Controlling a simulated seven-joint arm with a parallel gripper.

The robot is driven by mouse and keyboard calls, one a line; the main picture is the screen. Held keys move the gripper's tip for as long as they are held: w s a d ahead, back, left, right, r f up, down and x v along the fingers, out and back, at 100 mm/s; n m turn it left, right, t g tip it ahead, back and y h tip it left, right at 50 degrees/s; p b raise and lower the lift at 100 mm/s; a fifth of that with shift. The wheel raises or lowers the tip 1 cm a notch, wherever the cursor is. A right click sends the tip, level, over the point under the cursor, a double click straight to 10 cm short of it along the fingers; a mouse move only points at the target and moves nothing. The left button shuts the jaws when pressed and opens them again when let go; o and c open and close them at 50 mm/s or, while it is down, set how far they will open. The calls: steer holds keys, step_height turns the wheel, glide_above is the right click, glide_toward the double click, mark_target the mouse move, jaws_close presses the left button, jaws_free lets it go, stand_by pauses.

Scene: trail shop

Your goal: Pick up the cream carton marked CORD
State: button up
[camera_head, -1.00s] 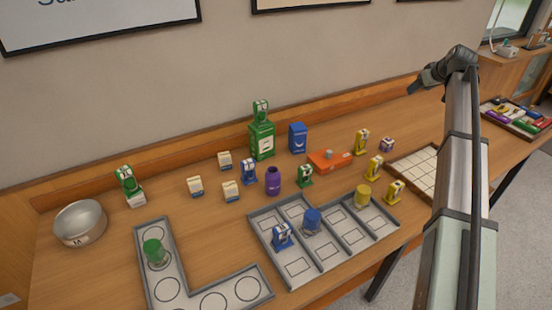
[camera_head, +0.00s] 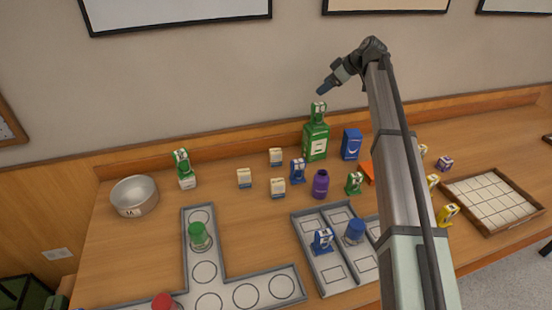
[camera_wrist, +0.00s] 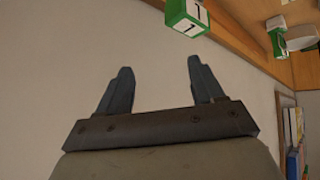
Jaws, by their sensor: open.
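Several small cream cartons with blue lower bands stand on the wooden counter: one at the back (camera_head: 276,156), one at the left (camera_head: 244,178) and one at the front (camera_head: 277,187). Their lettering is too small to read, so I cannot tell which is marked CORD. Another cream block (camera_head: 187,183) sits under a green piece at the left. My gripper (camera_head: 322,90) is raised near the wall, above and right of the cartons, close to the green bottle's top. In the wrist view my gripper (camera_wrist: 160,66) is open and empty, with the wall behind it.
A tall green container (camera_head: 316,142) with a green piece on top, a blue box (camera_head: 351,143) and a purple bottle (camera_head: 321,184) stand right of the cartons. A metal bowl (camera_head: 134,196) is at left. Grey trays (camera_head: 184,240) fill the front. My arm hides part of the right side.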

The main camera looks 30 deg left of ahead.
steer(key=s+a+f+n+g+h, duration=0.1)
steer(key=s+a+f+n+h, duration=0.2)
steer(key=s+a+f, duration=0.25)
steer(key=n+h, duration=0.4)
steer(key=h, duration=0.1)
glide_above(277, 151)
step_height(277, 151, down, 8)
steer(key=r, duration=0.1)
steer(key=f, duration=0.9)
steer(key=shift+w+d, duration=0.15)
steer(key=shift+w, duration=0.15)
steer(key=shift+s+f, duration=0.15)
steer(key=shift+f, duration=1.15)
steer(key=shift+s+f, duration=0.1)
steer(key=shift+f, duration=1.2)
steer(key=c, duration=1.1)
